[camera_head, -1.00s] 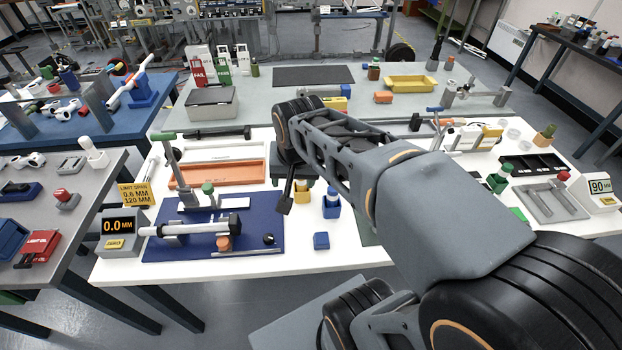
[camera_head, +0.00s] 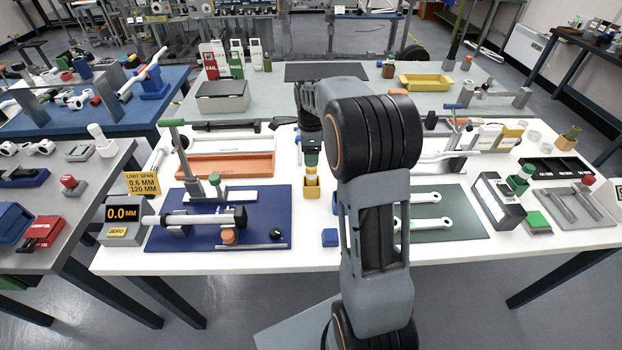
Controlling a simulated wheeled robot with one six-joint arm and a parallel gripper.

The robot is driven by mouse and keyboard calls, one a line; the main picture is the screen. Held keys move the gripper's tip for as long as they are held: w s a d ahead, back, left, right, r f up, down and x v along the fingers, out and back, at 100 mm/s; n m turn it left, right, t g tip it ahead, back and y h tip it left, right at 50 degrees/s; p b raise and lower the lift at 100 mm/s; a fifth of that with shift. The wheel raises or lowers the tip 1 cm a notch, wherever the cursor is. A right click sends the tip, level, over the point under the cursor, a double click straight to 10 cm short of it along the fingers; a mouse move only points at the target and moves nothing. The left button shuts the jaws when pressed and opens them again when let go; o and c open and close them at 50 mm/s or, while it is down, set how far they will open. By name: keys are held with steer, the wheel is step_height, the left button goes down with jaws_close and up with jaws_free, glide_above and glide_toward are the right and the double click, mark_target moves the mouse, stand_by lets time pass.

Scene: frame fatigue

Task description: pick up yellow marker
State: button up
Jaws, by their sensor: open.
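A small yellow upright piece (camera_head: 311,185) stands near the middle of the white table, its upper end close under my gripper. I take it for the yellow marker or its holder; it is too small to tell which. My gripper (camera_head: 311,156) hangs above it, dark, pointing down and open. Its fingertips are small and blurred against the yellow, so I cannot tell whether they touch it. Nothing is seen held. My arm hides the table just to the right.
A blue block (camera_head: 329,237) sits in front of the yellow piece. A blue mat (camera_head: 180,238) with a measuring fixture lies left, an orange tray (camera_head: 225,166) behind it. A green mat (camera_head: 455,228) with wrenches lies right.

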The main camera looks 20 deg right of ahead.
mark_target(311, 171)
steer(key=shift+s+f+p, duration=0.2)
steer(key=shift+f+p, duration=0.1)
steer(key=shift+f, duration=3.55)
steer(key=shift+c, duration=0.3)
steer(key=c, duration=1)
steer(key=shift+o, duration=0.2)
steer(key=shift+r, duration=0.1)
